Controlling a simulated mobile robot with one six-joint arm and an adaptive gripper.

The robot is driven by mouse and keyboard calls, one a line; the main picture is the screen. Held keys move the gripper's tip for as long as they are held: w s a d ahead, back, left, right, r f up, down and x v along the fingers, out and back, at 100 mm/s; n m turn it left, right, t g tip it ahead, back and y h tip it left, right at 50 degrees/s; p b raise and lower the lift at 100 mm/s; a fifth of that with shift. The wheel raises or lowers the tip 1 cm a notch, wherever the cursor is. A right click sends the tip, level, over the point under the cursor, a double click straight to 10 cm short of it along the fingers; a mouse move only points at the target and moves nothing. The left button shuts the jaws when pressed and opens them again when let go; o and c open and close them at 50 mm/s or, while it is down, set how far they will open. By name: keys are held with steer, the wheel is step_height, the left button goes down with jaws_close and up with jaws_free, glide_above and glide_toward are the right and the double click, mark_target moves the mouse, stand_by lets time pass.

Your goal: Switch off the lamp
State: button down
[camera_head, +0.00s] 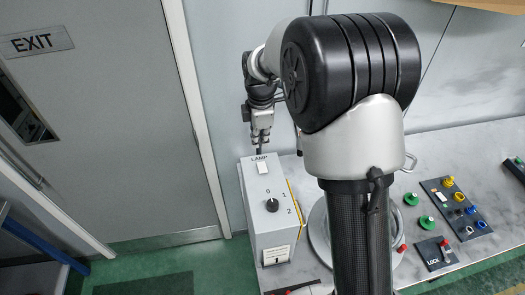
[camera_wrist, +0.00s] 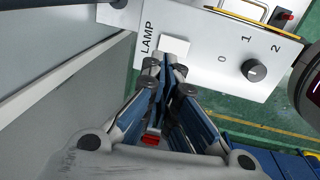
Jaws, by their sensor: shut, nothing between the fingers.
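A grey control box (camera_head: 268,235) stands at the left end of the bench. Its top carries a white switch (camera_head: 262,167) under the label LAMP. The switch also shows in the wrist view (camera_wrist: 176,45), partly hidden at its lower edge by my fingertips. My gripper (camera_head: 259,150) is shut and empty, pointing down at the far end of the box, by the switch. In the wrist view my fingertips (camera_wrist: 168,66) are at the switch's edge. I cannot tell whether they touch it. The lamp itself is not clearly in view.
A black rotary knob (camera_head: 272,205) marked 0, 1, 2 sits on the same box. Panels with coloured buttons (camera_head: 458,208) and a LOCK panel (camera_head: 435,253) lie on the marble bench at right. A door with an EXIT sign (camera_head: 36,42) is at left.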

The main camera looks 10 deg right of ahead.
steer(key=r, duration=0.4)
steer(key=shift+w+a+r, duration=0.2)
steer(key=shift+r, duration=0.2)
